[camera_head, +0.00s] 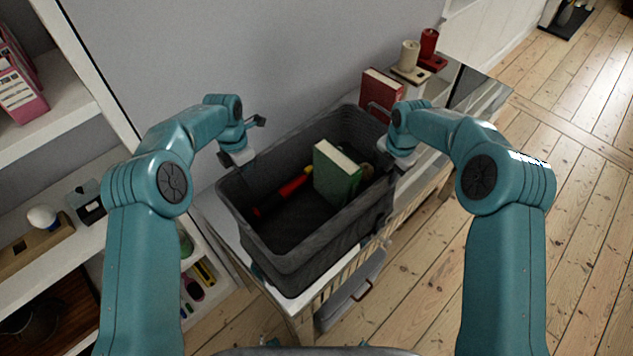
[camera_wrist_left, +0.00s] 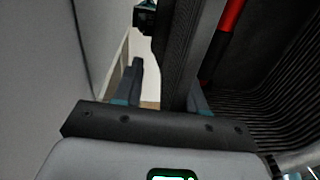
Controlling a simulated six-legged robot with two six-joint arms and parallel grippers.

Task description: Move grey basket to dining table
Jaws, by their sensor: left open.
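The grey basket (camera_head: 300,255) stands on a white-topped bench (camera_head: 215,215) against the wall. It holds a green book (camera_head: 337,175) and a red and yellow tool (camera_head: 290,188). My left gripper (camera_head: 240,152) is at the basket's left rim. In the left wrist view its open fingers (camera_wrist_left: 165,92) stand on either side of the basket wall (camera_wrist_left: 183,50), with a gap on the left side. My right gripper (camera_head: 403,160) is at the basket's right rim; its fingers are mostly hidden, so its jaw state is unclear. No dining table can be made out.
A red book (camera_head: 381,90), a cream candle (camera_head: 409,56) and a red candle (camera_head: 428,44) stand behind the basket on the bench. White shelves (camera_head: 60,130) with small items are on the left. Bare floorboards (camera_head: 560,170) lie open on the right.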

